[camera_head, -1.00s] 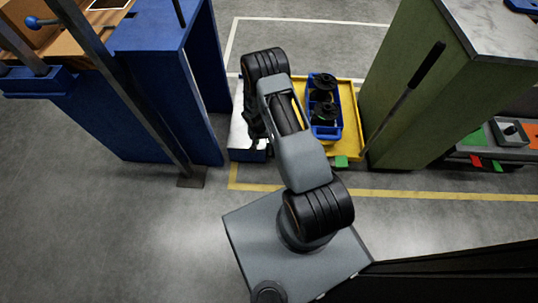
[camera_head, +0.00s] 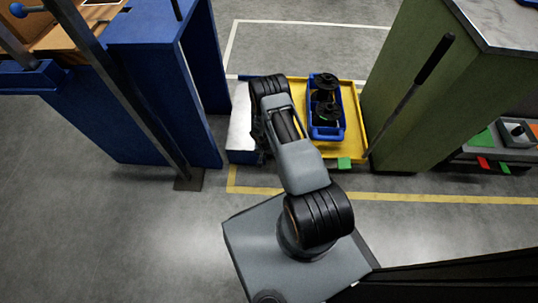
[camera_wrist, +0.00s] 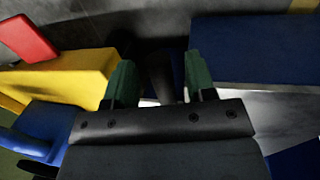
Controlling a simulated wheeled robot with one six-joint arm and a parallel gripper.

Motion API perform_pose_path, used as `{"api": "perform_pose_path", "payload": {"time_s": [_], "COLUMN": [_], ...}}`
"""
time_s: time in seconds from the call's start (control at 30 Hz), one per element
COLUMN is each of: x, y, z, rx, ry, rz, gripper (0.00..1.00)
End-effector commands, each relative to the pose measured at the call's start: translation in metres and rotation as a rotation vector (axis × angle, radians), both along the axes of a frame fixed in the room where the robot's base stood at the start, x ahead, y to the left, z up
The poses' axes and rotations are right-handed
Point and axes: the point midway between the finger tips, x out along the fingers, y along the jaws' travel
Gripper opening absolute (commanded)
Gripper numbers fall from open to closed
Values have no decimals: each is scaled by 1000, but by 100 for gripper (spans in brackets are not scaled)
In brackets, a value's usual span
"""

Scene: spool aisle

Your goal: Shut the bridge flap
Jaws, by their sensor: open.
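My gripper (camera_wrist: 160,78) is open, its two dark green fingers apart. A dark shape shows between and beyond them; I cannot tell what it is or whether they touch it. In the wrist view a yellow edge (camera_wrist: 65,78) lies to the left and a blue block (camera_wrist: 255,50) to the right, with a grey metal surface (camera_wrist: 285,108) below the block. In the head view my arm hides the gripper, above the gap between a silver-topped blue unit (camera_head: 240,122) and a yellow tray (camera_head: 355,118). I cannot tell which part is the bridge flap.
A blue bin (camera_head: 327,130) with black spools sits on the yellow tray. A green tab (camera_head: 344,163) is at the tray's front, and a red block (camera_wrist: 28,40) shows in the wrist view. A blue bench (camera_head: 155,90) and a green cabinet (camera_head: 425,100) flank the aisle.

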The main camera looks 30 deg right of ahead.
Motion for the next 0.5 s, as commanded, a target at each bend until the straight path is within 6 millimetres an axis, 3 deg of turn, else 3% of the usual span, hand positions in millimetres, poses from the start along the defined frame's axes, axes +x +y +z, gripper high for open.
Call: {"api": "perform_pose_path", "payload": {"time_s": [0.2,0.5], "x": [0,0], "y": [0,0], "z": [0,0], "rx": [0,0], "ry": [0,0], "rz": [0,0], "gripper": [49,20]}}
